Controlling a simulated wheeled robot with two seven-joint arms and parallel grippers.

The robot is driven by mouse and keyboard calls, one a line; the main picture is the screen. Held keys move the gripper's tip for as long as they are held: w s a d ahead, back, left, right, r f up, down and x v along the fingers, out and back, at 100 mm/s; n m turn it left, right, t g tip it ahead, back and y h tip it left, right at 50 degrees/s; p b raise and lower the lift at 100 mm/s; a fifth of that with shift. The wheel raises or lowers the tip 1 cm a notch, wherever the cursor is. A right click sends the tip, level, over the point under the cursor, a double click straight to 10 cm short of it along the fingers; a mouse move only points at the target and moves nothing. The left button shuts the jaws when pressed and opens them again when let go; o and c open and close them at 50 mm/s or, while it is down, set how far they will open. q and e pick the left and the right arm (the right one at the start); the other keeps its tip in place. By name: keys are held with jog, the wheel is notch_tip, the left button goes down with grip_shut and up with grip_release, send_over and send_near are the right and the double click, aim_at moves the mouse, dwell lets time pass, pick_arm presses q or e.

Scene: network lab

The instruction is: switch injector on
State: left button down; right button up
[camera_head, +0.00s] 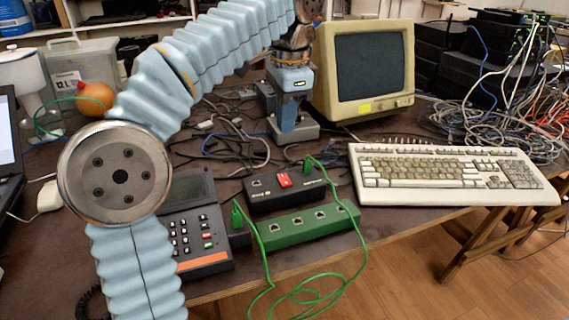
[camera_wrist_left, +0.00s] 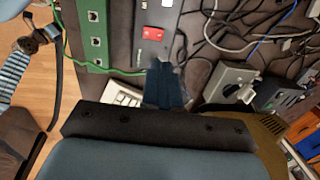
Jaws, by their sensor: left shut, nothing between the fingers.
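The injector (camera_head: 262,202) is a black box with a red rocker switch (camera_head: 284,180) on top, lying on the dark table. A green cable is plugged in at its right end. In the left wrist view the injector (camera_wrist_left: 157,48) and its red switch (camera_wrist_left: 152,33) show at the top centre. I cannot tell which way the rocker is tipped. My left gripper (camera_head: 288,124) points down behind the injector, apart from the switch. Its dark fingers (camera_wrist_left: 164,68) are shut and empty. My right gripper is not in view.
A green box with several ports (camera_head: 310,224) lies in front of the injector, with a desk phone (camera_head: 193,238) to the left. A keyboard (camera_head: 450,174) lies to the right. A grey box (camera_head: 307,131), loose cables and a monitor (camera_head: 364,70) are behind.

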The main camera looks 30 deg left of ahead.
pick_arm(q)
jog(key=b, duration=0.2)
send_near(282, 175)
jog(key=f, duration=0.5)
jog(key=shift+w+a+f, duration=0.15)
jog(key=shift+w+a, duration=0.05)
jog(key=shift+w, duration=0.05)
jog(key=shift+a+f+b, duration=0.1)
jog(key=shift+f+b, duration=0.2)
jog(key=shift+f, duration=0.45)
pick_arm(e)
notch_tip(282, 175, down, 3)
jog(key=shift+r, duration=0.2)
